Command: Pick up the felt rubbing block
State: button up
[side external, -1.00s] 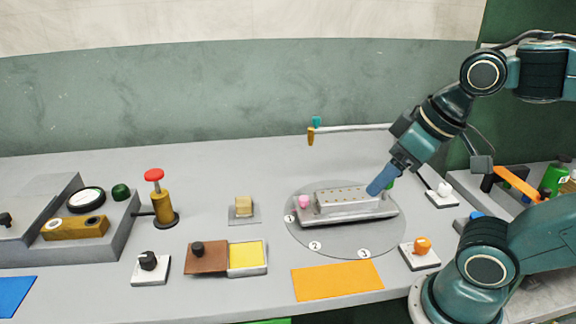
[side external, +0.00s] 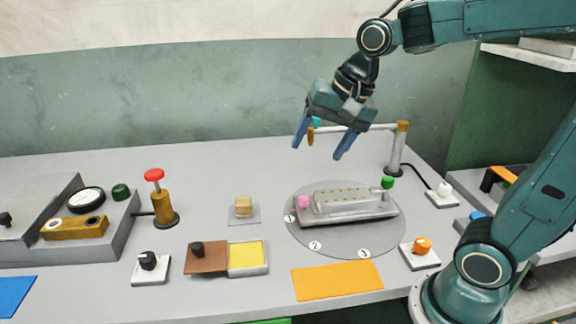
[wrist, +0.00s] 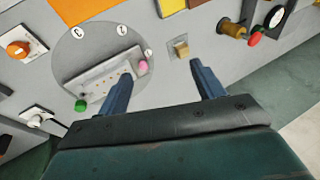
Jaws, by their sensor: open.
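A small beige block (side external: 243,204), which looks like the felt rubbing block, sits on a thin grey plate (side external: 237,220) in the middle of the bench. It also shows in the wrist view (wrist: 181,48), beyond and between the fingertips. My gripper (side external: 319,148) is open and empty, with two blue fingers well apart. It hangs high above the bench, to the right of the block and apart from it. In the wrist view my gripper (wrist: 160,70) shows both fingers from behind with nothing between them.
A round turntable (side external: 330,245) with a metal fixture (side external: 345,205) lies right of the block. A red-topped brass press (side external: 160,200) stands to its left. A yellow pad (side external: 246,255) and brown plate (side external: 207,260) lie in front. A grey post with a bar (side external: 398,145) stands behind.

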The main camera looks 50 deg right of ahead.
jog(key=w+d+f+m+y, duration=0.15)
jog(key=w+f+m, duration=0.25)
jog(key=w+m, duration=0.6)
jog(key=m+g, duration=0.1)
jog(key=m, duration=0.6)
send_near(245, 200)
notch_tip(245, 200, up, 3)
jog(key=d, duration=0.2)
jog(key=shift+s+y, duration=0.15)
jog(key=shift+y, duration=0.3)
jog(key=shift+f, duration=0.1)
jog(key=shift+s+x, duration=0.2)
jog(key=shift+x, duration=3.2)
jog(key=shift+s+x, duration=0.15)
jog(key=shift+x, duration=3.3)
jog(key=shift+a, duration=0.15)
jog(key=c, duration=1.1)
